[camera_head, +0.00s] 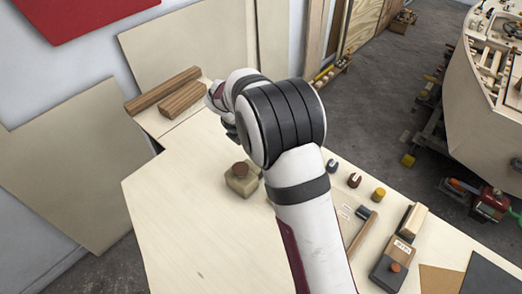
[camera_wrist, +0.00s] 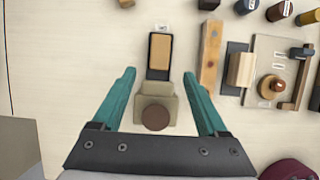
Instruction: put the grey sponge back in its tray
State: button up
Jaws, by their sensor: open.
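I cannot pick out a clearly grey sponge in either view. In the wrist view a small dark tray (camera_wrist: 158,74) with a tan block (camera_wrist: 160,52) in it lies ahead of my gripper (camera_wrist: 159,75). The gripper's teal fingers are apart with nothing clamped between them. An olive-beige block with a round brown knob (camera_wrist: 155,116) shows between the fingers, nearer the palm. The same knobbed block stands on the table in the head view (camera_head: 241,181). There my arm hides the small tray and most of the gripper.
A wooden bar (camera_wrist: 210,58), a dark holder with a pale block (camera_wrist: 241,69) and a board with a knob and handle (camera_wrist: 271,88) lie to the right. Several small cylinders line the far edge. Two wooden bars (camera_head: 165,90) lie at the back left. The table's front left is clear.

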jog(key=shift+s+a+r, duration=0.2)
jog(key=shift+s+r, duration=0.05)
jog(key=shift+r, duration=0.35)
jog(key=shift+s+d+r, duration=0.15)
jog(key=shift+s+r, duration=0.05)
jog(key=shift+r, duration=0.05)
jog(key=s+d+r+m+g+y, duration=0.1)
jog(key=s+d+r+m, duration=0.15)
jog(key=s+m, duration=0.5)
jog(key=s+d+r+m+g+y, duration=0.1)
jog(key=s+d+r+m, duration=0.1)
jog(key=s+r+m, duration=0.4)
jog(key=s+d+r+m+g+y, duration=0.1)
jog(key=s+d+m, duration=0.1)
jog(key=s+m, duration=0.7)
jog(key=s+a+m+y, duration=0.1)
jog(key=s+m+y, duration=0.1)
jog(key=s+m, duration=0.8)
jog(key=s+f, duration=0.1)
jog(key=s, duration=0.2)
jog(key=shift+a, duration=0.35)
